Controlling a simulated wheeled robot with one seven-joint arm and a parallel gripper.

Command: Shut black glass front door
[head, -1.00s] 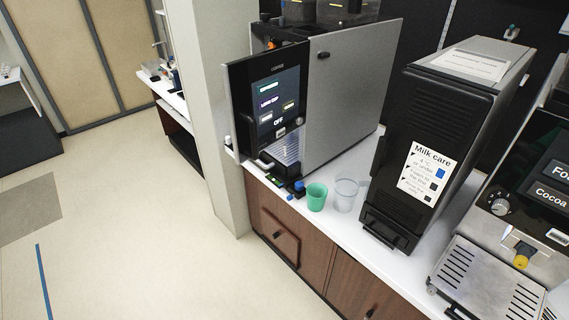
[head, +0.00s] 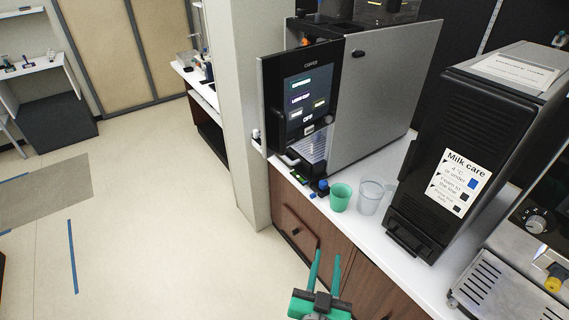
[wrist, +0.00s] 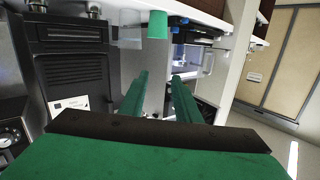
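The black glass front door (head: 299,92) is the tall dark panel with a lit screen on the coffee machine's front. Its left edge stands out beyond the machine's body, so it looks ajar, though the gap itself is hard to see. The grey side (head: 385,85) of the machine meets the door's right edge. My green gripper (head: 327,256) is at the bottom of the head view, in front of the wooden cabinets, apart from the door. Its two fingers are spread with nothing between them. The fingers also show in the wrist view (wrist: 160,78), which is turned upside down.
A green cup (head: 340,197) and a clear jug (head: 371,198) stand on the white counter (head: 385,238) right of the door. A black milk unit (head: 470,140) stands further right. A pale pillar (head: 243,120) rises left of the machine.

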